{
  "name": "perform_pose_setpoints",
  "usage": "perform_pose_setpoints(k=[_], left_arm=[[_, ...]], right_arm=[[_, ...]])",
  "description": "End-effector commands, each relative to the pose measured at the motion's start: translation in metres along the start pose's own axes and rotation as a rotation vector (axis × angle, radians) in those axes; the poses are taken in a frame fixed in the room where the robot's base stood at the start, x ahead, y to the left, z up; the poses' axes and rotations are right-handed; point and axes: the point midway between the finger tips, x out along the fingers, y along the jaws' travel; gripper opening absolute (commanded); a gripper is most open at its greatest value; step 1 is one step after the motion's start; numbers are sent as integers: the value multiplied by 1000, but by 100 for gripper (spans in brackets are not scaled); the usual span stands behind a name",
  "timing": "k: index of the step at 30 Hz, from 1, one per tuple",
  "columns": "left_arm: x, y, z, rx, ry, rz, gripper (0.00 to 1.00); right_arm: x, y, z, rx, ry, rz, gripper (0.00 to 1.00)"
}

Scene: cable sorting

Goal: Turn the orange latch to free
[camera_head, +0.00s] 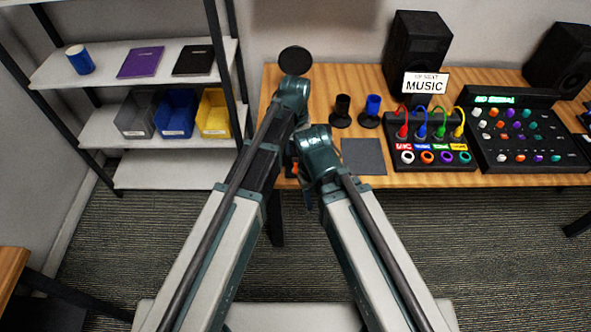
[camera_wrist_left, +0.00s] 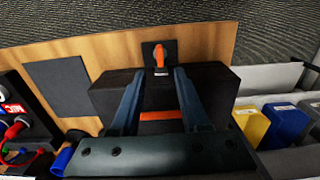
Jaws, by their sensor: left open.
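The orange latch (camera_wrist_left: 160,56) stands on a small black plate (camera_wrist_left: 148,49) at the table edge in the left wrist view. A bit of orange, likely the latch (camera_head: 295,169), shows between my arms in the head view. My left gripper (camera_wrist_left: 160,73) is open and empty, its two fingers apart and pointing toward the latch, whose lever shows just beyond the tips. I see no contact. A dark block (camera_wrist_left: 105,95) with an orange strip lies under the fingers. In the head view my arms hide most of this spot, and my right gripper's fingers cannot be made out.
A grey mat (camera_head: 363,156), dark and blue cups (camera_head: 372,108) and a panel with coloured cables (camera_head: 430,157) are on the wooden table. A mixer (camera_head: 525,140) and speakers (camera_head: 415,50) stand further right. Shelves with bins (camera_head: 171,112) stand left.

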Motion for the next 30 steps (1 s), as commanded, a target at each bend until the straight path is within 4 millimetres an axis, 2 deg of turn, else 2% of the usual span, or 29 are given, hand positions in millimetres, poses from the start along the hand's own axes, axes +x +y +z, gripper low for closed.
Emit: perform_pose_setpoints(k=[1,15,27,30], left_arm=[[15,0,0,0,0,0,45],[74,0,0,0,0,0,45],[78,0,0,0,0,0,45],[78,0,0,0,0,0,29]], right_arm=[[15,-1,-1,0,0,0,50],[74,-7,-4,-1,0,0,50],[78,-7,-5,-1,0,0,50],[78,-7,-5,-1,0,0,50]])
